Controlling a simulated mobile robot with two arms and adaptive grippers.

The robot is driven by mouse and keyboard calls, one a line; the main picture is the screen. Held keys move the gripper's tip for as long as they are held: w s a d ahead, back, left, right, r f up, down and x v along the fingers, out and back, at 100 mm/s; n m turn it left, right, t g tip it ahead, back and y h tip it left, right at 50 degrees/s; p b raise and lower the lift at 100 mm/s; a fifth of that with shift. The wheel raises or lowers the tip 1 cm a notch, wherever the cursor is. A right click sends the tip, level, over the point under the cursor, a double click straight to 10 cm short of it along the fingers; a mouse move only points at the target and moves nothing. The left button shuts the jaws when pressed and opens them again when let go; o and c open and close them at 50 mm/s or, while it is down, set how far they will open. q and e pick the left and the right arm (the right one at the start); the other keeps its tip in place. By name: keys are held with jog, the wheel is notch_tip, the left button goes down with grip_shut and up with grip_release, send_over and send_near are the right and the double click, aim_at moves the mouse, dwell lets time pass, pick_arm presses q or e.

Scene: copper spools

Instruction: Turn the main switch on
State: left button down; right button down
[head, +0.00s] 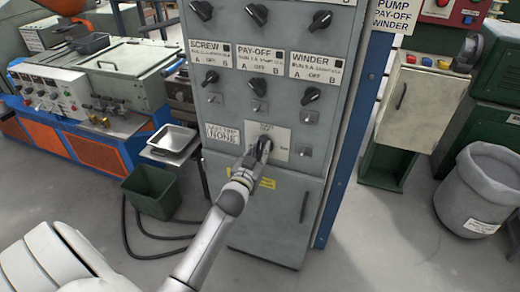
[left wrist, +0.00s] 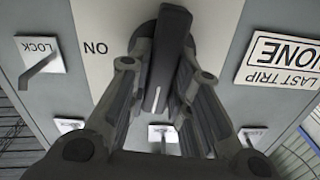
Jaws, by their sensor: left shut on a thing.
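The main switch (head: 264,146) is a black rotary handle on a pale plate low on the grey control cabinet (head: 270,205). In the head view my left gripper (head: 256,155) reaches it from the lower left. In the left wrist view the black switch handle (left wrist: 168,60) lies between the two fingers of my left gripper (left wrist: 165,95), which are closed around it. The word ON shows on the plate beside the handle in that view. The gripper hides part of the handle and plate in the head view. My right gripper is not in view.
Several smaller black knobs, such as one under WINDER (head: 311,94), sit above. A green bin (head: 152,192) and metal tray (head: 171,139) stand left of the cabinet. A grey waste bin (head: 478,190) stands at right. Black cables (head: 150,236) lie on the floor.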

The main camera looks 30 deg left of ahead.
pick_arm(q)
jog(key=m, duration=0.4)
jog(key=shift+d+f, duration=0.1)
jog(key=shift+d, duration=0.1)
jog(key=m, duration=0.4)
jog(key=shift+d+f, duration=0.1)
jog(key=m, duration=0.4)
jog(key=shift+w+d+f, duration=0.1)
jog(key=shift+f, duration=0.1)
jog(key=shift+f+m+b, duration=0.1)
jog(key=shift+m+b, duration=0.25)
jog(key=shift+m, duration=1.85)
jog(key=c, duration=1.3)
grip_release()
jog(key=v, duration=1.2)
